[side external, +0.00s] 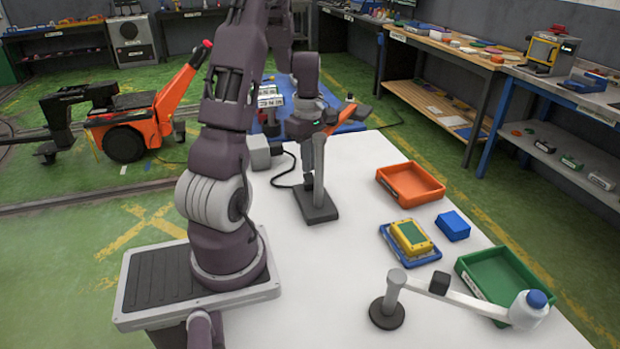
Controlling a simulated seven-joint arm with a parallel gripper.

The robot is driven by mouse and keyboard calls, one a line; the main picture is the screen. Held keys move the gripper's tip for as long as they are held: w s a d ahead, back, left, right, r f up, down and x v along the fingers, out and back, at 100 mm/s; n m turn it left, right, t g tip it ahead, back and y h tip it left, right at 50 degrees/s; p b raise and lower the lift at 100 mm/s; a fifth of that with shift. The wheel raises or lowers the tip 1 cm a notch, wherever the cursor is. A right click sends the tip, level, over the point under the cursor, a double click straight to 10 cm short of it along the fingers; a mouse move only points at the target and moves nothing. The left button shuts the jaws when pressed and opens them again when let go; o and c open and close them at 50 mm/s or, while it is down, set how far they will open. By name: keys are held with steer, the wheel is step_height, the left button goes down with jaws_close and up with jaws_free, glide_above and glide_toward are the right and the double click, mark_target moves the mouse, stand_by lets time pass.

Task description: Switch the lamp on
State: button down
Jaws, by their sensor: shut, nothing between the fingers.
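A jointed-arm fixture that looks like the lamp stands at the front right of the white table. It has a round dark base (386,313), a pale bar with a black block (439,284) on it, and a white head with a blue cap (529,309) at its right end. I cannot tell whether it is lit. My gripper (308,184) is shut and empty, pointing down beside a grey post on a dark base plate (318,212), far back from the lamp. The post partly hides the fingers; I cannot tell whether they touch it.
An orange tray (411,192), a blue block (453,226), a yellow-and-green box on a blue tray (394,247) and a green tray (510,268) lie along the table's right side. A grey box with a cable (259,153) is at the back left. The table's middle is clear.

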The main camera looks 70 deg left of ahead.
steer(key=shift+f, duration=0.6)
steer(key=shift+r, duration=3.55)
